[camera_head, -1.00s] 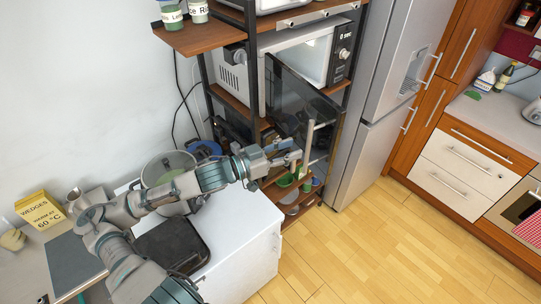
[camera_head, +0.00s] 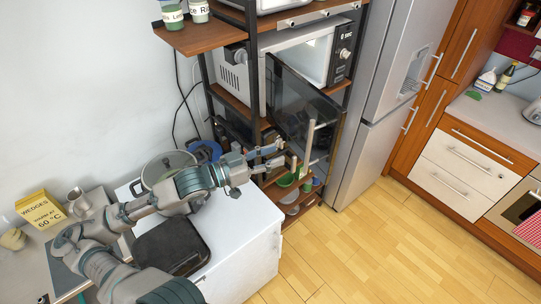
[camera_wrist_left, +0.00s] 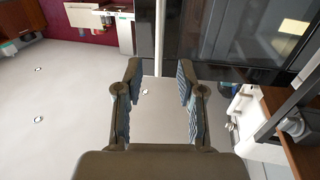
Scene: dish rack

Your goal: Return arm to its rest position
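My left arm reaches in from the lower left over the white cabinet top. My left gripper (camera_head: 287,155) is open and empty, in front of the open microwave door (camera_head: 298,105) and left of its vertical handle (camera_head: 309,146). In the left wrist view, the two fingers of the left gripper (camera_wrist_left: 159,70) are spread with nothing between them. The handle (camera_wrist_left: 160,35) shows beyond the fingertips, apart from them. My right gripper is not in view.
The microwave (camera_head: 300,60) stands on a wooden shelf rack with its door swung out. A glass-lidded pot (camera_head: 165,168) and a dark flat pan (camera_head: 172,246) are on the white cabinet (camera_head: 245,255) under and beside my arm. The wooden floor on the right is clear.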

